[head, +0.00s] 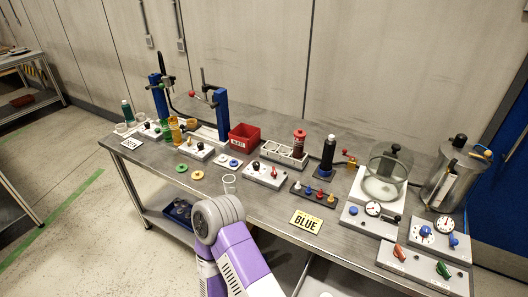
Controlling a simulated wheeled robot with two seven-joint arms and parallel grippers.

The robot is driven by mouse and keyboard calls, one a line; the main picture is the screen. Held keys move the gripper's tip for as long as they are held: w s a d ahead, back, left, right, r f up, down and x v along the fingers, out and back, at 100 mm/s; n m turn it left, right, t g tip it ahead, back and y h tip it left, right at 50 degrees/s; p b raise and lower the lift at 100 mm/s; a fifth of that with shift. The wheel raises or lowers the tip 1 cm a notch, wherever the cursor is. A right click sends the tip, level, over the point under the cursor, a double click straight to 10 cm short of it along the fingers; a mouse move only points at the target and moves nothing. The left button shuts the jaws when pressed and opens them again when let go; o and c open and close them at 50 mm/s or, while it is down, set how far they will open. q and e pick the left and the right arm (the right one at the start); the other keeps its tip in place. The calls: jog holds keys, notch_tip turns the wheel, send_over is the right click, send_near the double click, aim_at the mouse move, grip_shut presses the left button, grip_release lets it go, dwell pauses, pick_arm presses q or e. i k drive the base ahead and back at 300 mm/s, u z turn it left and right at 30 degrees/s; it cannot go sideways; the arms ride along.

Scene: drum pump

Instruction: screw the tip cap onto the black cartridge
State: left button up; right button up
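The black cartridge (328,154) stands upright at the middle right of the bench, with a blue part at its foot (325,173). Several small coloured tip caps, among them a red one (320,194) and a blue one (309,190), stand in a row on a dark holder (313,199) in front of it. A yellow sign reading BLUE (306,222) lies before the holder. One of my arms, purple with a grey joint, comes in from the bottom middle. Neither gripper shows in the head view.
A dark red cartridge (299,144) stands at a pale rack (284,154). A red bin (244,137), a clear vacuum chamber (387,172) and a steel vessel (452,178) stand on the bench. Gauge and lever panels fill the right end. A clear cup (229,184) is near my arm.

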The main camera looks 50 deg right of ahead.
aim_at(329, 147)
jog(key=u, duration=0.3)
jog(key=i, duration=0.85)
jog(key=z, duration=2.6)
